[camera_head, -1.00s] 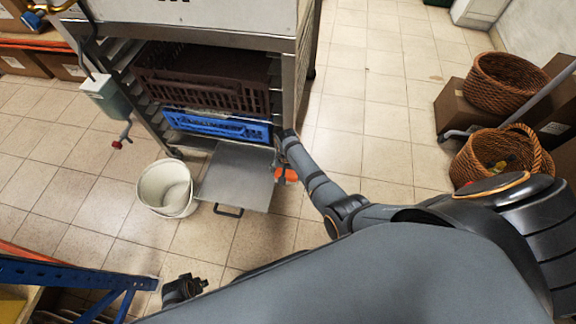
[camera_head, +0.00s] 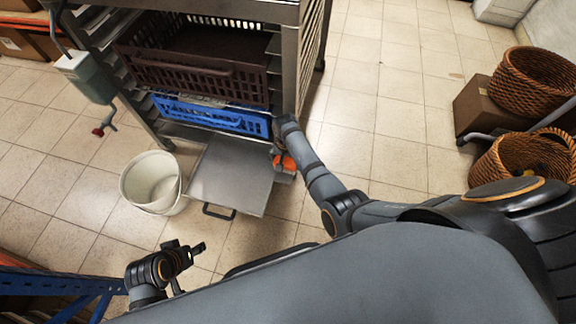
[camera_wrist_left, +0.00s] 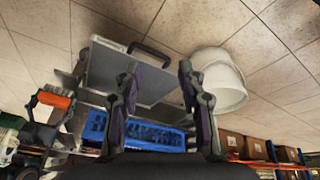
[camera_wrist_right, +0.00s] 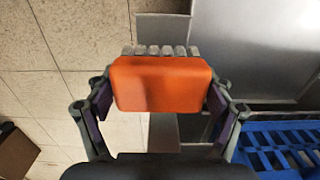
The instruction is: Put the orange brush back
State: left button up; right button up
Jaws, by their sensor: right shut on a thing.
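The orange brush (camera_wrist_right: 160,85) is between the fingers of my right gripper (camera_wrist_right: 158,95), which is shut on it. Its pale bristles (camera_wrist_right: 160,50) point away from the wrist. In the head view the brush (camera_head: 285,163) is beside the right edge of the pulled-out grey tray, partly hidden by my right arm. It also shows in the left wrist view (camera_wrist_left: 54,100). My left gripper (camera_wrist_left: 158,72) is open and empty; in the head view (camera_head: 198,250) it is low, in front of the tray.
The grey tray (camera_head: 231,178) sticks out of the rack under a blue crate (camera_head: 212,115) and a brown crate (camera_head: 190,75). A white bucket (camera_head: 152,184) stands left of the tray. Wicker baskets (camera_head: 532,80) and a cardboard box (camera_head: 490,107) are at the right. Floor right of the rack is clear.

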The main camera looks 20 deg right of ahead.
aim_at(286, 166)
jog(key=shift+w+f, duration=0.1)
jog(key=shift+f+b, duration=0.25)
jog(key=shift+b, duration=0.1)
jog(key=shift+w+f+b, duration=0.15)
jog(key=shift+f+b, duration=0.6)
jog(key=shift+b, duration=0.1)
jog(key=shift+f+b, duration=0.7)
jog(key=shift+b, duration=0.15)
pick_arm(q)
jog(key=w+r+t, duration=1.1)
jog(key=w+r, duration=0.3)
jog(key=w, duration=0.2)
jog(key=shift+d+r, duration=0.15)
jog(key=shift+r, duration=0.15)
jog(key=shift+w+r+t, duration=0.15)
jog(key=shift+r+t, duration=0.15)
pick_arm(e)
jog(key=shift+f, duration=0.15)
jog(key=o, duration=1.5)
jog(key=shift+c, duration=0.2)
